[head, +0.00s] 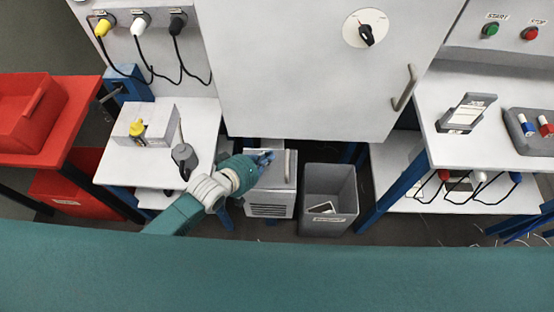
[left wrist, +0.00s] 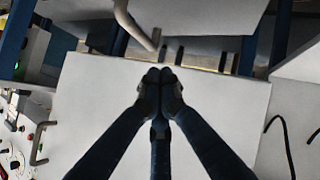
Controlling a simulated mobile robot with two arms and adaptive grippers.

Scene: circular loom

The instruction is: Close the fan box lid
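The fan box (head: 270,210) is a pale box with a slotted vent in front. It stands on the floor below the large cabinet. Its lid (head: 279,181) is a pale panel with an upright bar handle (head: 287,165). I cannot tell the lid's exact angle. My left gripper (head: 265,157) is over the box's upper part, left of the handle, and hides some of it. In the left wrist view its fingertips (left wrist: 160,78) are together with nothing visible between them. My right gripper is out of view.
A grey bin (head: 329,220) stands right of the fan box. The white cabinet door (head: 300,85), with its handle (head: 405,88), is behind and above. A white table (head: 120,172) is at left, another workbench (head: 460,150) at right.

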